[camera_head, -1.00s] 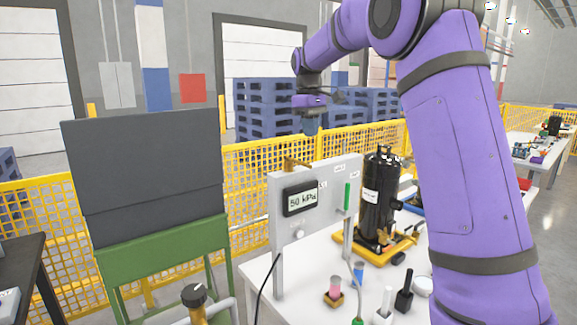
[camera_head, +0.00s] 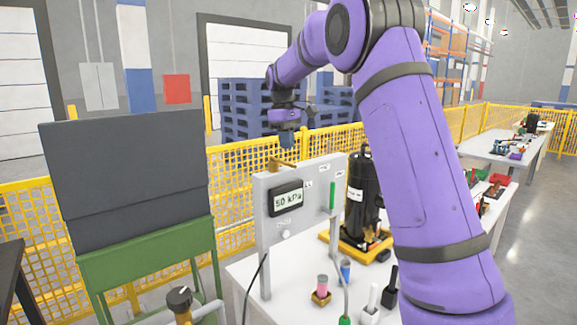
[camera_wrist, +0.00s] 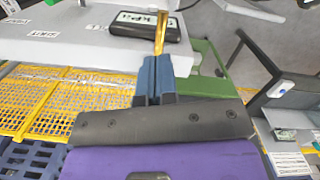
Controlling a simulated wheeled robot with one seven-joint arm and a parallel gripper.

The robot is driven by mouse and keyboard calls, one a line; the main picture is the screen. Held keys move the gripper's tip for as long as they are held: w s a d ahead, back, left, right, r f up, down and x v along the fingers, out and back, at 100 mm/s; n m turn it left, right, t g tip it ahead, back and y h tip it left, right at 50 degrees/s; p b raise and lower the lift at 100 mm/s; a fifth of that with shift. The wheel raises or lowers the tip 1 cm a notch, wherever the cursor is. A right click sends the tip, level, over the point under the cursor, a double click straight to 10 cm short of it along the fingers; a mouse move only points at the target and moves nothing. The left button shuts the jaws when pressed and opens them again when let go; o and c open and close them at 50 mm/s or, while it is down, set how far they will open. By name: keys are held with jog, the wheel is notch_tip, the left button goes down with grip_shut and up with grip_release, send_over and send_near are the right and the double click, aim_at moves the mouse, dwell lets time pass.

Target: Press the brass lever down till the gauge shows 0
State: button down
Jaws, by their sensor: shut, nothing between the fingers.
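The brass lever (camera_head: 281,162) sticks out at the top of a grey upright panel (camera_head: 268,222). It also shows in the wrist view (camera_wrist: 160,32), just beyond my fingertips. The gauge (camera_head: 286,199) on the panel reads 50 kPa; in the wrist view the gauge (camera_wrist: 143,25) is upside down and partly cut off. My gripper (camera_head: 287,146) points down, just above the lever, with its blue fingers shut and empty. In the wrist view the fingers (camera_wrist: 152,62) line up with the lever's near end; I cannot tell whether they touch it.
A green handle (camera_head: 332,195) is on the panel's right side. A black compressor (camera_head: 362,205) stands behind it on a yellow base. Small coloured parts lie on the white table (camera_head: 290,307). A dark board on a green stand (camera_head: 150,250) is at left, with yellow fencing (camera_head: 235,165) behind.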

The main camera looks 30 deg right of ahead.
aim_at(288, 163)
jog(key=shift+s+d+f, duration=0.1)
jog(key=shift+f, duration=0.95)
jog(key=shift+s+f, duration=0.1)
jog(key=shift+f, duration=0.95)
jog(key=shift+f, duration=1.35)
jog(key=shift+w+a+r, duration=0.3)
jog(key=shift+w+a, duration=0.1)
jog(key=shift+w, duration=0.3)
jog(key=shift+w+a+r, duration=0.3)
jog(key=shift+w+a, duration=0.1)
jog(key=shift+w, duration=0.25)
jog(key=shift+r, duration=0.1)
notch_tip(288, 163, up, 11)
jog(key=shift+w+a, duration=0.3)
jog(key=shift+w, duration=0.15)
